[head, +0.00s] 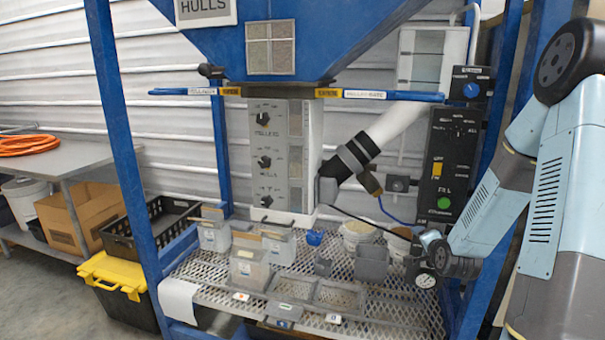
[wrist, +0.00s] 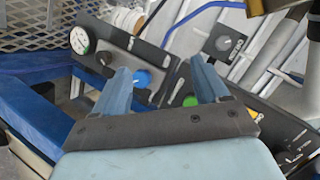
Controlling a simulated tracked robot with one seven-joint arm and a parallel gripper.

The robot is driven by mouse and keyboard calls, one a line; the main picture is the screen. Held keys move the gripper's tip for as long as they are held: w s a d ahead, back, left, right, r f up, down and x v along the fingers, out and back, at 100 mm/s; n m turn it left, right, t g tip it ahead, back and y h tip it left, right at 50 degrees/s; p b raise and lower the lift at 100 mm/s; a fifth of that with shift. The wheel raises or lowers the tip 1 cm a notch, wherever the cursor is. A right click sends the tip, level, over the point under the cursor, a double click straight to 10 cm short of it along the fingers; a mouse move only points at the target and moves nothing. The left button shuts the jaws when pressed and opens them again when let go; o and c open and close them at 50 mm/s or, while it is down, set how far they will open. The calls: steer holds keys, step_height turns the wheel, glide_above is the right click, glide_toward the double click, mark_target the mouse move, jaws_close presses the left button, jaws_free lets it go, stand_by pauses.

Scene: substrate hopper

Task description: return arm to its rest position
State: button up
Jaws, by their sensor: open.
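My gripper (wrist: 160,68) is open in the wrist view, with its two blue-grey fingers apart and nothing between them. Beyond the fingers is a dark control panel with a blue knob (wrist: 141,78) and a green button (wrist: 190,101). A round white gauge (wrist: 79,40) is at the upper left there. In the head view my arm (head: 545,190) fills the right side, bent, in front of the frame's right post. I cannot make out my fingers in the head view. The black control box (head: 450,165) with a green button is just left of my arm.
The mesh shelf (head: 400,305) holds several tubs and trays below the blue hopper (head: 340,30). The gauge (head: 426,280) is close to my arm. Blue posts (head: 125,130) frame the station. A steel table (head: 75,155) and a yellow-lidded bin (head: 115,275) are at left.

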steer(key=s+a+r+n+g, duration=0.2)
steer(key=s+a+r+n, duration=0.2)
steer(key=s+r, duration=0.3)
steer(key=s+a+r+n+g, duration=0.3)
steer(key=s+a+r+n, duration=0.15)
steer(key=r, duration=0.45)
steer(key=s+a+r+n+g, duration=0.1)
steer(key=s+r, duration=0.3)
steer(key=s, duration=0.6)
steer(key=s+a+r+n+g, duration=0.1)
steer(key=s+a+r+n, duration=0.2)
steer(key=s, duration=0.8)
steer(key=shift+s+a+r+g+y, duration=0.2)
steer(key=shift+r+g+y, duration=0.2)
steer(key=shift+r, duration=0.4)
